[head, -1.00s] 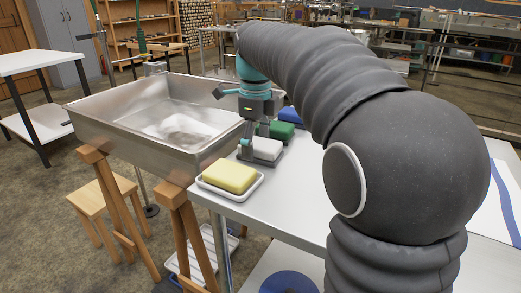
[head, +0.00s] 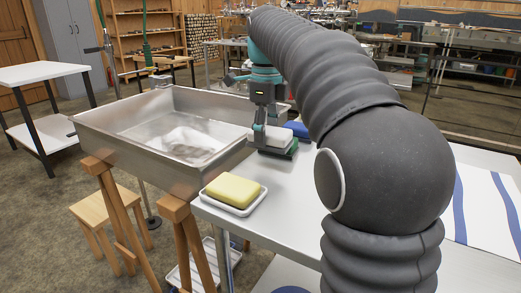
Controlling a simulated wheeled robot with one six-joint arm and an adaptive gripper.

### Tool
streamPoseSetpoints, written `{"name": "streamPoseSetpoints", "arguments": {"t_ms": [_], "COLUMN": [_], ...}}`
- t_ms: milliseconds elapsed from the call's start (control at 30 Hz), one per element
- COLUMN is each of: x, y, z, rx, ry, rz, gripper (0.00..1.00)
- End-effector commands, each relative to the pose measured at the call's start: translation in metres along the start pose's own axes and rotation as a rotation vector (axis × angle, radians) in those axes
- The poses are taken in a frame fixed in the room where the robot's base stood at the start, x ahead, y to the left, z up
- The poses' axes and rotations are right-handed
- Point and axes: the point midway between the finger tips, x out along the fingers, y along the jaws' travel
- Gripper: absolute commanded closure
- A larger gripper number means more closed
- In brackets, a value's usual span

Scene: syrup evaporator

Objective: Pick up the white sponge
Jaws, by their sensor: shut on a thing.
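The white sponge (head: 279,139) is in my gripper (head: 262,134), above the metal table just right of the steel basin. My gripper points down, with a finger against the sponge's left side; the far finger is hard to make out.
A yellow sponge (head: 233,189) lies on a white tray (head: 243,210) at the table's near left corner. A blue sponge (head: 298,129) lies behind. The steel basin (head: 160,160) stands left on wooden legs. The table (head: 275,215) is clear in front.

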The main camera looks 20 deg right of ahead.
Motion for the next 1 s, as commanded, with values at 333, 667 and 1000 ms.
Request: {"name": "streamPoseSetpoints", "arguments": {"t_ms": [333, 667, 1000], "x": [-0.036, -0.051, -0.054], "y": [-0.062, -0.085, -0.089], "z": [-0.006, -0.009, -0.010], "rx": [0.001, -0.001, -0.001], "ry": [-0.001, -0.001, 0.000], "rz": [-0.001, -0.001, 0.000], "gripper": [0.68, 0.68, 0.68]}}
